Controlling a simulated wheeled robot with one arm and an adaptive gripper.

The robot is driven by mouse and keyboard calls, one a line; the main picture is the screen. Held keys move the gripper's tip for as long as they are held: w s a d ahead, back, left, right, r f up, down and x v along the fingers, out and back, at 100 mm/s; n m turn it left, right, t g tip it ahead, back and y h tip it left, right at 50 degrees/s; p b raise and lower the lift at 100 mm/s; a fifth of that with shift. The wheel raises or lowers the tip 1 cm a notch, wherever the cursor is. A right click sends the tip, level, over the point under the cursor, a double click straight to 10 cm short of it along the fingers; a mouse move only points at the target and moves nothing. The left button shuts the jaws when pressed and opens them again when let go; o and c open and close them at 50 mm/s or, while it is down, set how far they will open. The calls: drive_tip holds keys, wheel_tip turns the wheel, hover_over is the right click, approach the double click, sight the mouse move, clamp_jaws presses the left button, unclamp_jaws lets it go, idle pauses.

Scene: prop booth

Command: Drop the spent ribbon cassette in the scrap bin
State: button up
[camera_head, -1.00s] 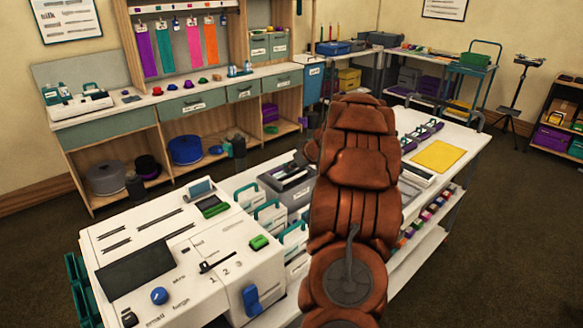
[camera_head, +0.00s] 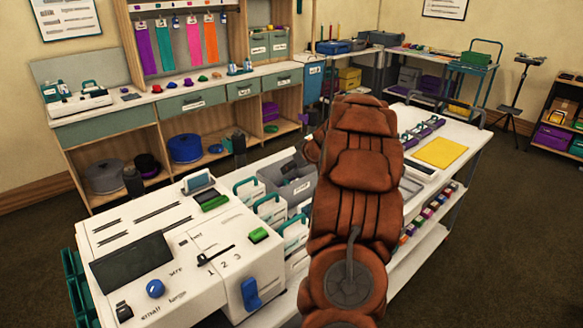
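A grey bin (camera_head: 271,177) with a pale label stands on the white bench behind the printer, just left of my arm. The label is too small to read surely, so I cannot confirm it is the scrap bin. My brown arm reaches up the middle of the picture and bends down at its far end. A dark shape at the bin's far right, beside the arm's end, seems to be part of my gripper (camera_head: 293,166). Its fingers are not clear, and I cannot tell what it holds. I cannot make out the spent ribbon cassette.
A white printer (camera_head: 185,250) fills the bench's near left. Several white holders with teal handles (camera_head: 268,210) stand between it and my arm. A yellow sheet (camera_head: 440,153) lies on the right. A counter (camera_head: 150,108) runs along the back wall. Floor is open at right.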

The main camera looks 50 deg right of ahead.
drive_tip(key=v, duration=1.2)
idle(1.0)
